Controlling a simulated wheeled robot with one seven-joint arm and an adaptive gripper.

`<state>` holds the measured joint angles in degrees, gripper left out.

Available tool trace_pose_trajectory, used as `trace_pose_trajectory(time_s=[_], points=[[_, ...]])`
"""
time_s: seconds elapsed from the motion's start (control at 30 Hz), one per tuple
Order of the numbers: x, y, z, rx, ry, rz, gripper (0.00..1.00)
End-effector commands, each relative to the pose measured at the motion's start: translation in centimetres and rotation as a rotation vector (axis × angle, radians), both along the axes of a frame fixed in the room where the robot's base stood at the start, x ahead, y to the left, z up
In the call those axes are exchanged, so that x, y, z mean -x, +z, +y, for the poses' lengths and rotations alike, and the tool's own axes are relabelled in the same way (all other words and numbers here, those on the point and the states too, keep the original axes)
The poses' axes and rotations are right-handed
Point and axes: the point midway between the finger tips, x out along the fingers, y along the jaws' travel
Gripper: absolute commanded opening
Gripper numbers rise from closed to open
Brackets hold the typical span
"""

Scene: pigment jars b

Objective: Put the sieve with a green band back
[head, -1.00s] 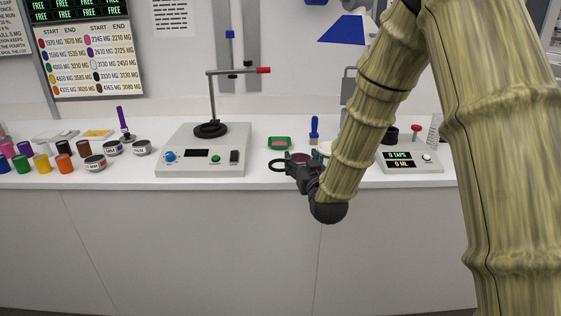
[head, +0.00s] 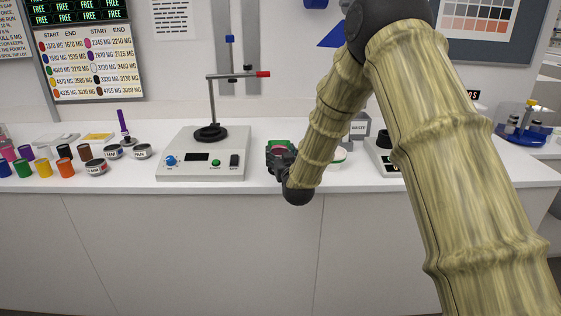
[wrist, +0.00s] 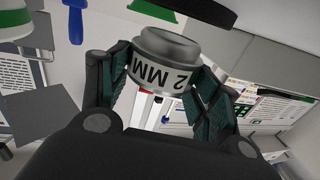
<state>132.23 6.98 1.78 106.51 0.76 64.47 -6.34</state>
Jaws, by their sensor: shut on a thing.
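In the wrist view my gripper (wrist: 160,85) is shut on a round grey sieve (wrist: 168,48) with a white label reading 2 MM. A finger is on each side of it, and no green band can be made out on the side that shows. Similar round vessels stand on the bench at left: one with a red mark (head: 96,167), one with a blue mark (head: 113,150), and one labelled PAN (head: 142,151).
A grey machine (head: 203,165) with an upright rod and red-tipped arm stands between the vessels and my gripper. Coloured jars (head: 41,163) crowd the far left. A waste box (head: 359,129) stands at right. My arm hides part of the right bench.

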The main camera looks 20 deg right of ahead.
Motion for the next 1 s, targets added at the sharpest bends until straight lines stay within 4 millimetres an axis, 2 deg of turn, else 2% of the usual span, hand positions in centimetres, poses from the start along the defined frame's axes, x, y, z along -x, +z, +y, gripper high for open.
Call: trace_pose_trajectory(time_s=[0.1, 0.2, 0.4, 0.43, 0.53, 1.0], points=[[0.1, -1.7, 0.0, 0.000, 0.000, 0.003, 0.37], [0.1, -2.5, 0.0, 0.000, 0.000, 0.002, 0.37], [0.1, -2.7, 0.0, 0.000, 0.000, 0.001, 0.37], [0.1, -2.7, 0.0, 0.000, 0.000, 0.001, 0.65], [0.1, -2.7, 0.0, 0.000, 0.000, 0.001, 0.83], [0.6, -2.6, 0.0, 0.000, 0.000, 0.000, 0.85]])
